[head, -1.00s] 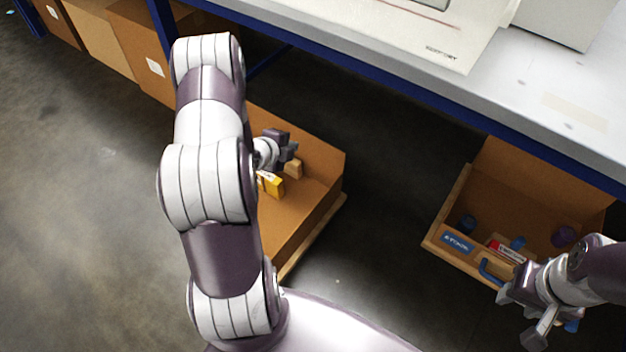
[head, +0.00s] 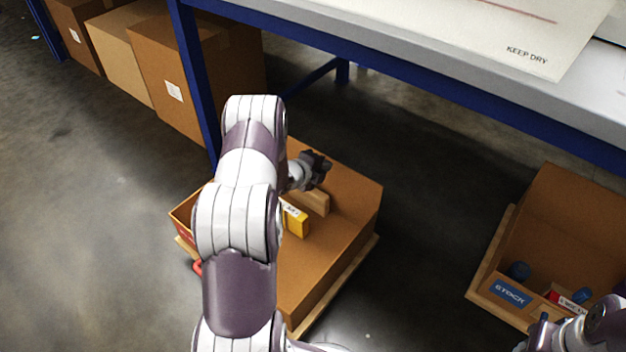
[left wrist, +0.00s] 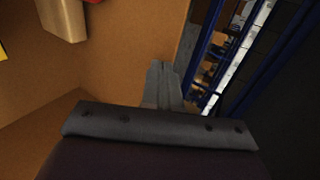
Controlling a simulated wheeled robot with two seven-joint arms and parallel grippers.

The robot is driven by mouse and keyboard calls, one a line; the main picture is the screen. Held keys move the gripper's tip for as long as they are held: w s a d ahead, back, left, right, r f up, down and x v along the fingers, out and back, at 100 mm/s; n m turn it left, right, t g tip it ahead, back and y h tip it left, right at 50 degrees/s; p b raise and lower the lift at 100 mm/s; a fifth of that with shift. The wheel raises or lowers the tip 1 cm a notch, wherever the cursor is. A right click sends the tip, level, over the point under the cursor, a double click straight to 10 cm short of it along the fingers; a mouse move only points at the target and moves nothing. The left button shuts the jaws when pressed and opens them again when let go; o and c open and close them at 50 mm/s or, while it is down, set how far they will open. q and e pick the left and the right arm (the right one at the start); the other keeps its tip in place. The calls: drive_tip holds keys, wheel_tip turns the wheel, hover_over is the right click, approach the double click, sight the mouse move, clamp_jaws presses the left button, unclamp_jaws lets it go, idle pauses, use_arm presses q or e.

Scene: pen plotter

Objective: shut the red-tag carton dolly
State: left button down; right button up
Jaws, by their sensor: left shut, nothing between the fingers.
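The red-tag carton dolly is an open brown carton (head: 335,250) on a low wooden base. It stands on the floor at the centre of the head view, with a red handle (head: 198,267) and a partly hidden red tag (head: 184,232) at its left end. A yellow box (head: 296,220) and a tan block (head: 314,201) are in it. My left gripper (head: 320,165) is at the carton's far side, close to the block; contact with the wall cannot be told. Its fingers (left wrist: 165,82) are shut and empty in the left wrist view. My right gripper (head: 540,335) is partly cut off at lower right.
A second carton dolly with a blue STOCK tag (head: 510,294) stands at right, holding small items. A workbench with a blue frame (head: 430,85) spans above. Closed cartons (head: 172,80) stand at upper left. Dark floor (head: 430,210) is clear between the two dollies.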

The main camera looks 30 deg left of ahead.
use_arm(q)
drive_tip(key=shift+w+d, duration=0.1)
drive_tip(key=shift+w, duration=0.4)
drive_tip(key=shift+w, duration=0.1)
